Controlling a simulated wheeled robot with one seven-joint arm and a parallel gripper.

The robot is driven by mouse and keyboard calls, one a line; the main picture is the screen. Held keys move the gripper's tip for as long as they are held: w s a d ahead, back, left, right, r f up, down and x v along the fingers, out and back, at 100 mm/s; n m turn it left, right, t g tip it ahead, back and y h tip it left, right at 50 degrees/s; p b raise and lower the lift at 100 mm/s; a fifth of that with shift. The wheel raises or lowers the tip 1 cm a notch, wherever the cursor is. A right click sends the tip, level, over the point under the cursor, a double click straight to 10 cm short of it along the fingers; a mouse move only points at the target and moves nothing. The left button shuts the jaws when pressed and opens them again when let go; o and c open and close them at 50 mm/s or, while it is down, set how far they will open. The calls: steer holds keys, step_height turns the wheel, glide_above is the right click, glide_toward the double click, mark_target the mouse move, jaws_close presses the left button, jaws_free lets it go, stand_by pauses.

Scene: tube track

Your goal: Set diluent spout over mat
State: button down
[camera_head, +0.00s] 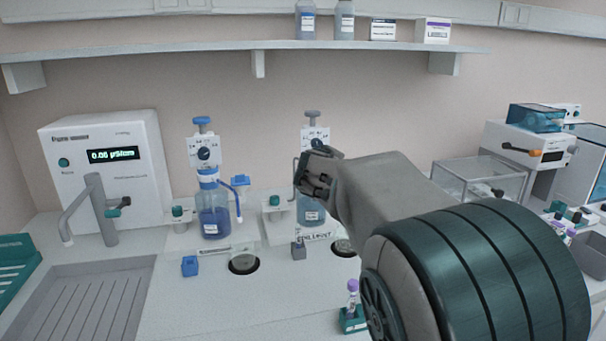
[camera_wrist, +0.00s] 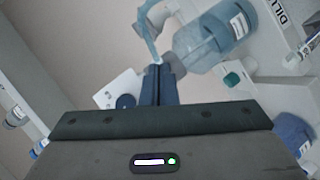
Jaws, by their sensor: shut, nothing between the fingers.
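The diluent dispenser (camera_head: 312,213) is the right-hand bottle with a grey knob, partly hidden behind my gripper (camera_head: 306,182) in the head view. In the wrist view its clear bottle (camera_wrist: 207,42) is at the upper right, and a pale blue-grey spout tube (camera_wrist: 148,36) comes down close to my fingertips (camera_wrist: 158,70). My gripper is shut and empty at the spout; whether it touches the tube I cannot tell. A dark round mat (camera_head: 343,249) lies on the bench at the front right of the dispenser, partly hidden by my arm.
A second dispenser (camera_head: 213,222) with blue knob and spout stands left, with another round mat (camera_head: 243,264) before it. A blue block (camera_head: 189,266), a grey block (camera_head: 298,250) and a tube holder (camera_head: 353,322) stand on the bench. A sink (camera_head: 80,300) is at left.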

steer(key=shift+w+a, duration=0.45)
steer(key=shift+a, duration=0.05)
steer(key=r+b+v, duration=0.1)
steer(key=b+v, duration=0.1)
steer(key=v, duration=1.1)
steer(key=shift+w, duration=0.15)
steer(key=shift+a+f, duration=0.1)
